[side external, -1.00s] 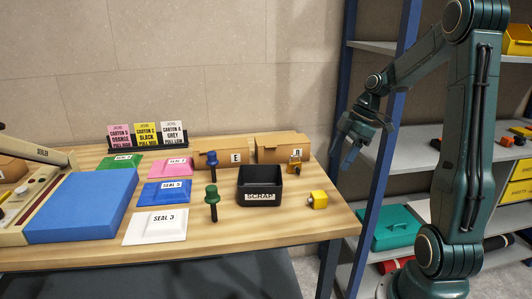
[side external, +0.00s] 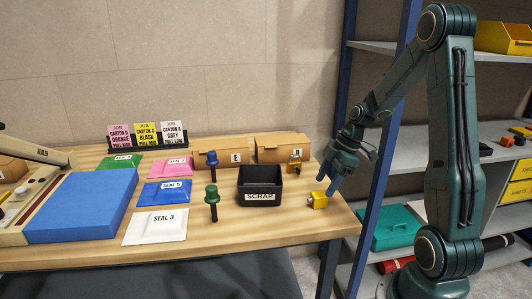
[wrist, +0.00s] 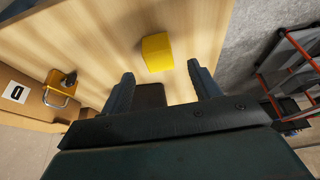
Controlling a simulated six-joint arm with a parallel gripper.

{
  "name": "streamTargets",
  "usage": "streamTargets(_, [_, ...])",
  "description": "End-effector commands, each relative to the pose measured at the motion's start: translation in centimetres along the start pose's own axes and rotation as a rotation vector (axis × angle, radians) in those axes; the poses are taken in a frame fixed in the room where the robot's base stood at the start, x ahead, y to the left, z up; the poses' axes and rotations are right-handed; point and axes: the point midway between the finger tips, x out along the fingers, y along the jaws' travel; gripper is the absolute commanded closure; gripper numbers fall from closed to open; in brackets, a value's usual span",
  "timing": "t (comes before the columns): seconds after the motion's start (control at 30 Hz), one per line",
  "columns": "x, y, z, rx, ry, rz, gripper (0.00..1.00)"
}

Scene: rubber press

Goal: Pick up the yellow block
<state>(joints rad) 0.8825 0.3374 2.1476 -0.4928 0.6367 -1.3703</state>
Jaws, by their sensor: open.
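The yellow block (side external: 317,200) lies on the wooden table near its right end, to the right of the black SCRAP bin. My gripper (side external: 331,184) is just above and to the right of the block, pointing down. In the wrist view the yellow block (wrist: 157,52) lies beyond the fingertips, roughly between their lines. The gripper (wrist: 160,76) is open there, with nothing between its fingers.
The black SCRAP bin (side external: 260,186) stands left of the block. A small yellow padlock-like item (side external: 295,160) is by the cardboard boxes (side external: 282,148). The table's right edge is close to the block. A blue shelf post (side external: 386,120) stands to the right.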

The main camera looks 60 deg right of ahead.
Motion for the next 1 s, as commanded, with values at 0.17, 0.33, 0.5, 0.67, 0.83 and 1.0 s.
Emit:
streamTargets(0.17, [0.3, 0.0, 0.0, 0.000, 0.000, -0.001, 0.38])
streamTargets(0.33, [1.6, 0.0, 0.0, -0.001, 0.001, -0.003, 0.38])
streamTargets(0.5, [3.6, 0.0, 0.0, -0.001, 0.000, -0.004, 0.38])
streamTargets(0.67, [4.9, 0.0, 0.0, 0.000, 0.000, -0.002, 0.38])
streamTargets(0.83, [5.2, 0.0, 0.0, 0.000, 0.000, 0.000, 0.38])
streamTargets(1.0, [5.2, 0.1, 0.0, 0.000, 0.000, 0.000, 0.38])
